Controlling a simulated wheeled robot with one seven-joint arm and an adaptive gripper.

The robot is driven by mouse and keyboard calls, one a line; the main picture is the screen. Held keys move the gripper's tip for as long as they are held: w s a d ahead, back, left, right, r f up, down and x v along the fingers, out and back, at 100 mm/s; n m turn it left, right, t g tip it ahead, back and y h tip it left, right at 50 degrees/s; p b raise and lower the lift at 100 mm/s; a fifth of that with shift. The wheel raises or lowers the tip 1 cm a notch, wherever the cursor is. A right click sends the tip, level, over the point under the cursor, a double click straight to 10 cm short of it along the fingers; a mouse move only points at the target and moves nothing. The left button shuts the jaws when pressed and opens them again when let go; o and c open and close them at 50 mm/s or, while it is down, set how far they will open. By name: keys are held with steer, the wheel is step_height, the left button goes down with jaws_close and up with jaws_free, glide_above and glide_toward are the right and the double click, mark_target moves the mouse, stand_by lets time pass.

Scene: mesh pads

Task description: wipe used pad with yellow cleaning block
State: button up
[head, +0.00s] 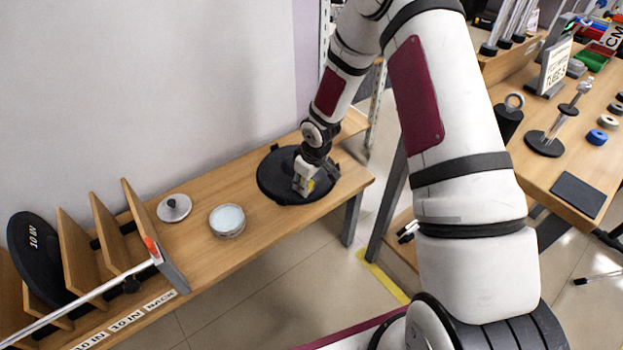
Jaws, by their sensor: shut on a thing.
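A round black pad (275,182) lies flat toward the right end of the low wooden bench. My gripper (304,184) is over the pad's right part, pointing down. It is shut on a yellow cleaning block (309,187), mostly hidden by the fingers. The block is at or just above the pad's surface; I cannot tell whether it touches. Another black pad (37,252), marked "10 IN", stands upright in the rack at the left.
On the bench (185,253) are a round dish (227,220) and a metal lid with a knob (174,207). A wooden rack (108,235) with dividers and a pole fills the left. A second table (540,182) at right holds several tools. A wall runs behind the bench.

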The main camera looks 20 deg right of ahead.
steer(key=shift+r, duration=0.15)
steer(key=shift+p+v, duration=2.3)
steer(key=shift+v, duration=0.65)
steer(key=shift+p+v, duration=1.2)
steer(key=shift+v, duration=0.35)
steer(key=shift+w, duration=0.1)
steer(key=shift+b+x, duration=2.5)
steer(key=shift+x, duration=1.2)
steer(key=shift+b+x, duration=0.65)
steer(key=shift+x, duration=0.25)
steer(key=shift+d, duration=0.1)
